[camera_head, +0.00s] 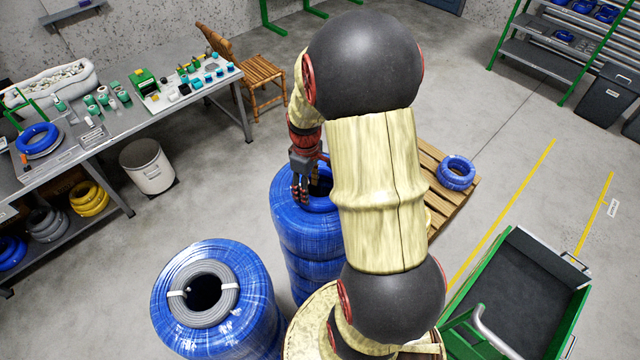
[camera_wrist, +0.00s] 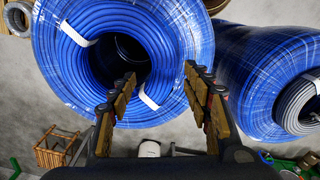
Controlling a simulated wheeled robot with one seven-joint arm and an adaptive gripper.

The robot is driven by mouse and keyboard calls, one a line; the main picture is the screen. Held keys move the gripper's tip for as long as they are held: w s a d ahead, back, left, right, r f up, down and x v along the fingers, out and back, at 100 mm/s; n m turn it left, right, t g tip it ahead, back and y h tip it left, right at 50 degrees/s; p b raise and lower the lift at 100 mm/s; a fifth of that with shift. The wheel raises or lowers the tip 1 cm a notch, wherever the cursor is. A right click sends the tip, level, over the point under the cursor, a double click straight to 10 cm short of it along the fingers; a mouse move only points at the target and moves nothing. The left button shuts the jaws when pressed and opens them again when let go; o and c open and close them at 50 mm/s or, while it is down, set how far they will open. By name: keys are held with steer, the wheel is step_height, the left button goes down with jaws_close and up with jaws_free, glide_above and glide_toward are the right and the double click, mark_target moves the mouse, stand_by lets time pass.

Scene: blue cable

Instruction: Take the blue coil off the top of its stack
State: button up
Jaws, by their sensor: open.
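The blue coil (camera_head: 290,217) is the top ring of a stack of blue wrapped coils in the middle of the head view, partly hidden by my arm. In the wrist view the coil (camera_wrist: 62,62) fills the upper left, with white bands and a dark central hole. My gripper (camera_head: 300,196) points down over the coil's ring beside the hole. In the wrist view my gripper (camera_wrist: 158,74) is open and empty. One finger shows over the hole and the other near the outer edge, with the ring's wall between them. I cannot tell how deep the fingertips are.
A second blue stack (camera_head: 250,290) with a grey coil (camera_head: 222,307) on top stands close at front left. A pallet (camera_head: 437,205) with a small blue coil (camera_head: 456,172) is at right. A green cart (camera_head: 530,300) stands front right. A workbench (camera_head: 130,125) stands left.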

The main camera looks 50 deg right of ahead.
steer(key=f, duration=0.2)
steer(key=f+p, duration=0.1)
steer(key=f, duration=0.2)
steer(key=shift+s+a, duration=0.15)
steer(key=shift+s, duration=0.05)
jaws_close()
stand_by(0.6)
